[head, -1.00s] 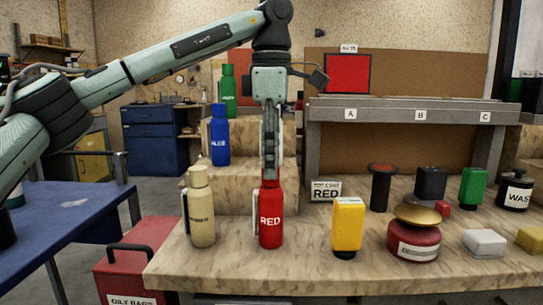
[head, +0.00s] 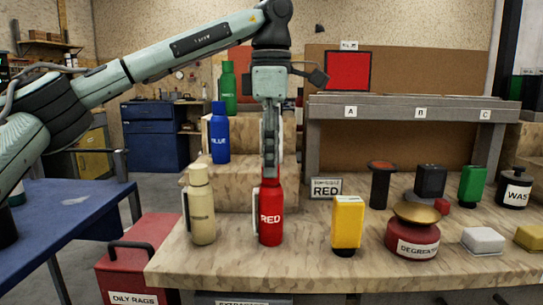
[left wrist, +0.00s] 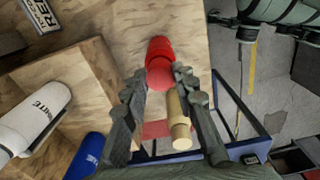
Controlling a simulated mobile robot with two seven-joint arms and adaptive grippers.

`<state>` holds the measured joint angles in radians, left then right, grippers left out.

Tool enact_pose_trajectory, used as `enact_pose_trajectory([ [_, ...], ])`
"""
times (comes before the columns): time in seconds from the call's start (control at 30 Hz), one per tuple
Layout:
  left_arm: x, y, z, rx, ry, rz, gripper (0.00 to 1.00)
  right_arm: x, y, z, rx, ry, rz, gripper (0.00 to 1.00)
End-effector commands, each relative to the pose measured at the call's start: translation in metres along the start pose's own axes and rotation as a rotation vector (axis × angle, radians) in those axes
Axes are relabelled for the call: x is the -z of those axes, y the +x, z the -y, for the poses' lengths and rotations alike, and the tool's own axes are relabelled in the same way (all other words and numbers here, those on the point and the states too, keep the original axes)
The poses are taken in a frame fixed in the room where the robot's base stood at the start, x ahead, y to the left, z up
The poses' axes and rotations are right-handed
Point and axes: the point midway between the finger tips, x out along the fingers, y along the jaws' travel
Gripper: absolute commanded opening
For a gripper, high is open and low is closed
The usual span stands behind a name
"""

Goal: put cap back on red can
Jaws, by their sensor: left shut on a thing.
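The red can (head: 270,220), labelled RED, stands upright on the wooden bench. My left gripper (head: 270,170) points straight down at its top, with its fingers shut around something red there. In the left wrist view the fingertips (left wrist: 160,78) sit on both sides of a round red top, the cap (left wrist: 159,74), with the red can (left wrist: 160,48) showing beyond it. The fingers hide much of the cap in the head view, and I cannot tell whether it is fully seated. My right gripper is in neither view.
A cream can (head: 202,215) stands close left of the red can. A yellow container (head: 347,222) and a red degreaser pot (head: 413,238) stand to the right. A blue can (head: 219,140) and a green can (head: 228,88) stand on steps behind. A RED sign (head: 326,188) is behind right.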

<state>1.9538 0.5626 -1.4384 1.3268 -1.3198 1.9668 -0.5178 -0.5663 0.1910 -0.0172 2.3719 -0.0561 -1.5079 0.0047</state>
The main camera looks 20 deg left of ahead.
Motion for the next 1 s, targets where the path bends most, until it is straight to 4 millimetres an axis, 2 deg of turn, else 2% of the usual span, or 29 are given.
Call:
enact_pose_trajectory([
  [0.17, -0.0001, 0.0002, 0.0001, 0.000, 0.000, 0.000, 0.13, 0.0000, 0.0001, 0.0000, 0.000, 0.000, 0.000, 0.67],
  [0.2, -0.0001, 0.0002, 0.0001, 0.000, 0.000, 0.000, 0.28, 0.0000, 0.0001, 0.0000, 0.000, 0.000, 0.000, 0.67],
  [0.4, -0.0001, 0.0002, 0.0001, 0.000, 0.000, 0.000, 0.51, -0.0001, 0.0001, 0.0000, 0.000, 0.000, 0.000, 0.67],
  [0.6, -0.0002, 0.0002, 0.0001, 0.000, 0.000, 0.000, 0.51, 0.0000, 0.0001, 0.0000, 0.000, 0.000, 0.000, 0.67],
  [0.77, -0.0002, 0.0002, 0.0001, 0.000, 0.001, 0.000, 0.71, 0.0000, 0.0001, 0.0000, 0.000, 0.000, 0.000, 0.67],
  [1.0, -0.0002, 0.0001, 0.0001, 0.000, 0.001, 0.000, 0.72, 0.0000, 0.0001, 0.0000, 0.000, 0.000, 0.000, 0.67],
])
